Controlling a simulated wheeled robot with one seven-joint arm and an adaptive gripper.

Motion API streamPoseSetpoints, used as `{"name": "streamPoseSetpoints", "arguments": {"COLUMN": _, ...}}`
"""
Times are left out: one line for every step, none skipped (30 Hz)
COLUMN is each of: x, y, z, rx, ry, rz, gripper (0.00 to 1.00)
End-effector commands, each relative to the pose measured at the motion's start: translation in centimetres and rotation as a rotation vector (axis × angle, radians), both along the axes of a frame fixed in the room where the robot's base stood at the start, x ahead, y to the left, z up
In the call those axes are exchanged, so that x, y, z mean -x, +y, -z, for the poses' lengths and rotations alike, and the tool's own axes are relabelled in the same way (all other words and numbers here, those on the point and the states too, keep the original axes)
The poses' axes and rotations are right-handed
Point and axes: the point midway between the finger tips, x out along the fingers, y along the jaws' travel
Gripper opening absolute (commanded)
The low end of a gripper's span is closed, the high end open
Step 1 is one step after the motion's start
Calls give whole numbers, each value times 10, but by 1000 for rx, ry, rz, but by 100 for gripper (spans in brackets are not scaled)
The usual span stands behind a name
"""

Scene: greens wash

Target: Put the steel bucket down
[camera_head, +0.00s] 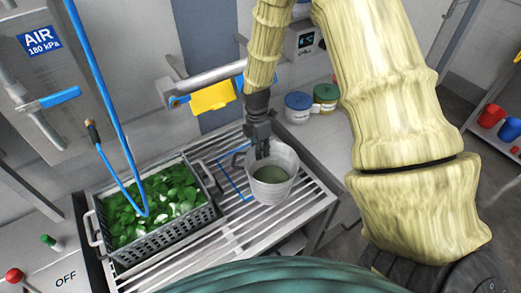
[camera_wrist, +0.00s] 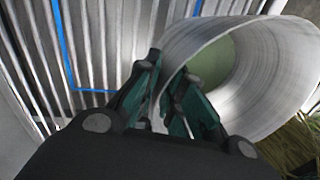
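The steel bucket (camera_head: 285,190) is pale grey with greenish contents, upright over the slatted steel rack (camera_head: 235,235) in the head view. My gripper (camera_head: 262,153) is at its rear rim, pointing down. In the wrist view the fingers (camera_wrist: 166,78) straddle the wall of the bucket (camera_wrist: 262,118), one outside and one inside, and look closed on it. A blue outline (camera_head: 224,178) on the rack lies just left of the bucket, which partly covers it. The bucket's base is not clear, so I cannot tell whether it touches the slats.
A dark crate (camera_head: 213,214) of green leaves stands on the rack's left. A blue hose (camera_head: 112,172) hangs over it. Two lidded tubs (camera_head: 298,112) stand behind the bucket. A yellow cloth (camera_head: 212,97) hangs on the rail. Red and blue cups (camera_head: 490,116) are far right.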

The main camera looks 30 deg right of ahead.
Motion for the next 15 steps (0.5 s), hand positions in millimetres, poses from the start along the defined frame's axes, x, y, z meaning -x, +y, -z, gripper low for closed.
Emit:
{"name": "streamPoseSetpoints", "arguments": {"x": 0, "y": 0, "z": 0, "rx": 0, "ry": 0, "rz": 0, "gripper": 24}}
{"name": "streamPoseSetpoints", "arguments": {"x": 0, "y": 0, "z": 0, "rx": 0, "ry": 0, "rz": 0, "gripper": 27}}
{"name": "streamPoseSetpoints", "arguments": {"x": 0, "y": 0, "z": 0, "rx": 0, "ry": 0, "rz": 0, "gripper": 27}}
{"name": "streamPoseSetpoints", "arguments": {"x": 0, "y": 0, "z": 0, "rx": 0, "ry": 0, "rz": 0, "gripper": 27}}
{"name": "streamPoseSetpoints", "arguments": {"x": 0, "y": 0, "z": 0, "rx": 0, "ry": 0, "rz": 0, "gripper": 27}}
{"name": "streamPoseSetpoints", "arguments": {"x": 0, "y": 0, "z": 0, "rx": 0, "ry": 0, "rz": 0, "gripper": 27}}
{"name": "streamPoseSetpoints", "arguments": {"x": 0, "y": 0, "z": 0, "rx": 0, "ry": 0, "rz": 0, "gripper": 27}}
{"name": "streamPoseSetpoints", "arguments": {"x": 0, "y": 0, "z": 0, "rx": 0, "ry": 0, "rz": 0, "gripper": 27}}
{"name": "streamPoseSetpoints", "arguments": {"x": 0, "y": 0, "z": 0, "rx": 0, "ry": 0, "rz": 0, "gripper": 27}}
{"name": "streamPoseSetpoints", "arguments": {"x": 0, "y": 0, "z": 0, "rx": 0, "ry": 0, "rz": 0, "gripper": 27}}
{"name": "streamPoseSetpoints", "arguments": {"x": 0, "y": 0, "z": -1, "rx": 0, "ry": 0, "rz": 0, "gripper": 27}}
{"name": "streamPoseSetpoints", "arguments": {"x": 0, "y": 0, "z": -2, "rx": 0, "ry": -1, "rz": 0, "gripper": 27}}
{"name": "streamPoseSetpoints", "arguments": {"x": 0, "y": 0, "z": -2, "rx": 0, "ry": -1, "rz": 0, "gripper": 27}}
{"name": "streamPoseSetpoints", "arguments": {"x": -1, "y": 0, "z": -3, "rx": 0, "ry": -2, "rz": 0, "gripper": 27}}
{"name": "streamPoseSetpoints", "arguments": {"x": -1, "y": 0, "z": -5, "rx": 0, "ry": -2, "rz": 0, "gripper": 27}}
